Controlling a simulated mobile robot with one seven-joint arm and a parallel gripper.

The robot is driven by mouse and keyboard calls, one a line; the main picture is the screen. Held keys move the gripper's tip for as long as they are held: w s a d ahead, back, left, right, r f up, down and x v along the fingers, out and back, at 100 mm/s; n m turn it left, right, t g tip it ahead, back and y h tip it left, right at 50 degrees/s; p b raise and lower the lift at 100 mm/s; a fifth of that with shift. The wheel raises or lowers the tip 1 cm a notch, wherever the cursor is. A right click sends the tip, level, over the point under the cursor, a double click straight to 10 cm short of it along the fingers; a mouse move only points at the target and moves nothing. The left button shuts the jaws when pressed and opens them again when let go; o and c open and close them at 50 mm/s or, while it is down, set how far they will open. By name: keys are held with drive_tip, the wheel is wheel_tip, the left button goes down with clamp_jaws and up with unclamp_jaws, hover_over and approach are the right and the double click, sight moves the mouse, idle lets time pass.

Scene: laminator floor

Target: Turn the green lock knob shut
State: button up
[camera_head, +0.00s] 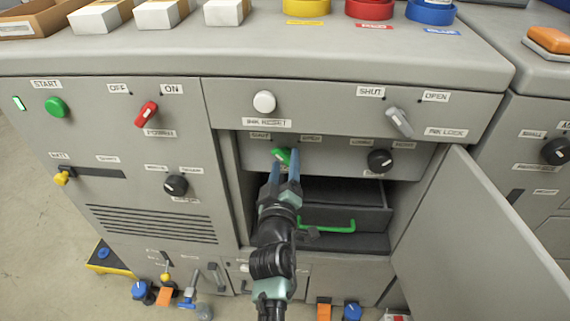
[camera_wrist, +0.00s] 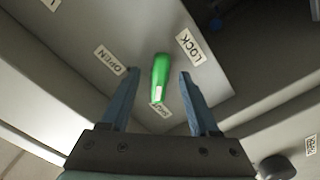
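The green lock knob (camera_head: 281,155) sits on the recessed panel behind the open door. In the wrist view the green knob (camera_wrist: 160,75) is a long handle with a pale mark at its lower end, toward a partly covered label (camera_wrist: 161,109) that seems to read SHUT. An OPEN label (camera_wrist: 110,60) lies to its left and a LOCK label (camera_wrist: 190,46) to its right. My gripper (camera_head: 285,163) is open, its two blue fingers on either side of the knob. In the wrist view gaps show between the gripper (camera_wrist: 159,73) fingers and the knob.
A black knob (camera_head: 380,160) is right of the green one. Below is a drawer with a green handle (camera_head: 327,226). The open grey door (camera_head: 480,245) stands at the right. Above are a white button (camera_head: 264,102) and a grey lever knob (camera_head: 399,121).

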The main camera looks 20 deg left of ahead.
drive_tip(key=p+v, duration=0.5)
drive_tip(key=v, duration=0.8)
idle(0.5)
